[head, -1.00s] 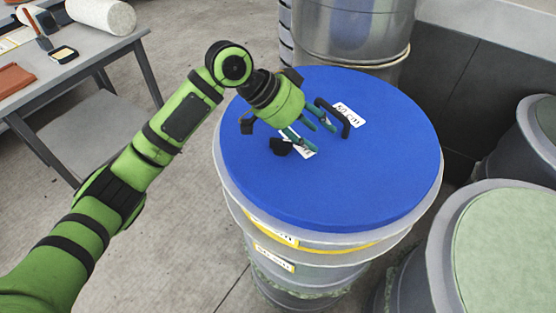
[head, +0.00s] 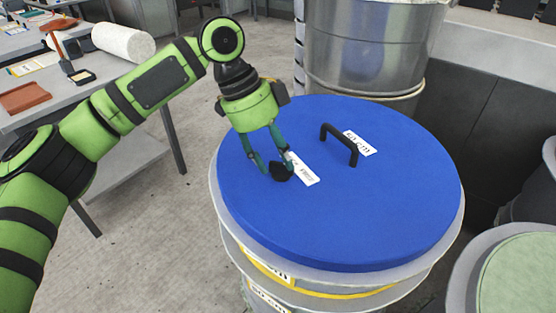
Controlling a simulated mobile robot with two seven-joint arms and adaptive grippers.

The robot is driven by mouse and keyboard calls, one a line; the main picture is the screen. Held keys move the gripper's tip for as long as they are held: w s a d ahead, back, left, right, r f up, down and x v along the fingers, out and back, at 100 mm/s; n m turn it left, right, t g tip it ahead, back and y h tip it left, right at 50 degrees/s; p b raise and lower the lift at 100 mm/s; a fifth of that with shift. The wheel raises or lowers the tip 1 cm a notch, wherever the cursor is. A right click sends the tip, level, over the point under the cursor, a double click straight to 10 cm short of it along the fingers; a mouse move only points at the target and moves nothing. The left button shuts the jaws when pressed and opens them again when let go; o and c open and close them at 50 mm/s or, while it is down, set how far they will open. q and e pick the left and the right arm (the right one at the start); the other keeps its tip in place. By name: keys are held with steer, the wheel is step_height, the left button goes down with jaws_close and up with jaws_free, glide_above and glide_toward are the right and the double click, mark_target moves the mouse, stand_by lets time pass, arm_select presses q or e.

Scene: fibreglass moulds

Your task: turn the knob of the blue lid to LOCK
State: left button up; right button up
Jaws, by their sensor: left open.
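The blue lid (head: 340,220) lies flat on a grey round mould in the middle of the head view. A small black knob (head: 282,174) stands on its left part, beside a white label (head: 303,170) whose print is too small to read. My left gripper (head: 274,173) points down at the knob, open, with its fingertips around or just above it; I cannot tell whether they touch. The fingers partly hide the knob and the label's left end. A black handle (head: 339,145) stands on the lid with another white label (head: 358,144) beside it. My right gripper does not show.
A shiny metal drum (head: 372,50) stands right behind the lid. A pale green-topped mould (head: 520,280) is at the lower right. A grey table (head: 60,85) at the upper left carries a white roll (head: 123,42) and tools. Floor between table and mould is clear.

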arm_select(q)
steer(key=shift+s+d+f, duration=0.1)
steer(key=shift+d+f, duration=0.2)
steer(key=shift+f, duration=0.45)
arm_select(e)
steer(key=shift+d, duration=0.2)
arm_select(q)
jaws_close()
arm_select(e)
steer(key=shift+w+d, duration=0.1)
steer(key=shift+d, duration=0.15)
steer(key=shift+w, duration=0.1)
